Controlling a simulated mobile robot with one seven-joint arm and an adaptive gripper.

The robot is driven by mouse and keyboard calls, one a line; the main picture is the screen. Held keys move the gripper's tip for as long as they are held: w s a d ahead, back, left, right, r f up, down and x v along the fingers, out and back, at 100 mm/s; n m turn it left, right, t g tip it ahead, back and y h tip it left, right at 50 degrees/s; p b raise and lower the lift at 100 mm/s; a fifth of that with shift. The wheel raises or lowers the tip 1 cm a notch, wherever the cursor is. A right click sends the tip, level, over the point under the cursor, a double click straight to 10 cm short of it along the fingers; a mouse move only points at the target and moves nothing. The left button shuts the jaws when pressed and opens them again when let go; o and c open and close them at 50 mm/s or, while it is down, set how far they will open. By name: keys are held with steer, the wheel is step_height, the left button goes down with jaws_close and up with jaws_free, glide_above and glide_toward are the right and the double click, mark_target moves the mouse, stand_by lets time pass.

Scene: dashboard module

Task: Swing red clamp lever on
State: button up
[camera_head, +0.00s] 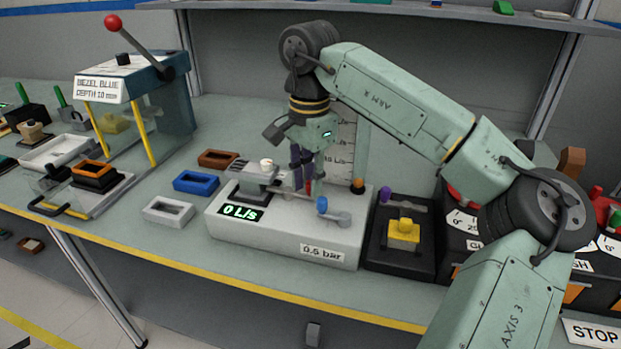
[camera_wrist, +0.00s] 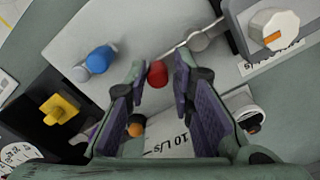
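A red lever tip (camera_wrist: 157,73), which looks like the red clamp lever, stands between my fingertips in the wrist view. In the head view only a sliver of red (camera_head: 308,187) shows under my gripper (camera_head: 301,166). My gripper (camera_wrist: 158,76) is open and points down over the light grey test station (camera_head: 285,240), with a purple-padded finger on each side of the red tip. A small gap shows on both sides; I cannot tell whether either finger touches it. The lever's arm and pivot are mostly hidden. The station's display (camera_head: 241,212) reads 0 L/s.
A blue knob (camera_head: 321,204) and an orange knob (camera_head: 357,184) sit close to my gripper. A white-topped knob (camera_head: 267,165) is on its left. A tall scale panel (camera_head: 344,145) stands close behind. A black fixture with a yellow block (camera_head: 403,232) lies right.

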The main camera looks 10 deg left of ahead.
steer(key=shift+o, duration=1.2)
step_height(320, 180, up, 12)
